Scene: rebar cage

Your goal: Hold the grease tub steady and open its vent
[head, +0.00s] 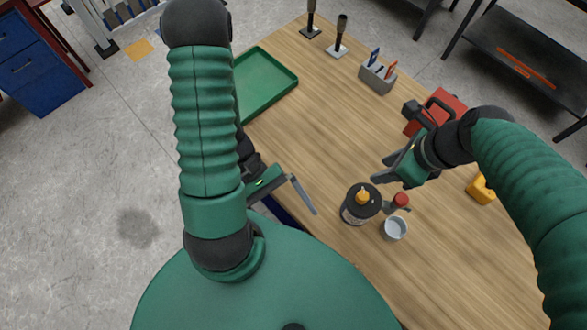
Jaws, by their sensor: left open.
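The grease tub (350,216) is a dark round tub with a black lid and a pale label, standing upright on the wooden table. A yellow-orange knob (362,197) sits on its lid; I cannot tell whether this is the vent or how it is set. My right gripper (378,170) is just above and right of the tub in the picture, its fingers apart and empty, not touching it. My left gripper (306,203) is open and empty left of the tub, near the table's edge, with a clear gap; my arm partly hides it.
A red-capped item (401,199) and a grey cup (396,229) stand close right of the tub. A red case (443,104) is behind my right gripper, a yellow block (481,189) further right. A green tray (272,84) and a grey tool caddy (377,78) stand further back.

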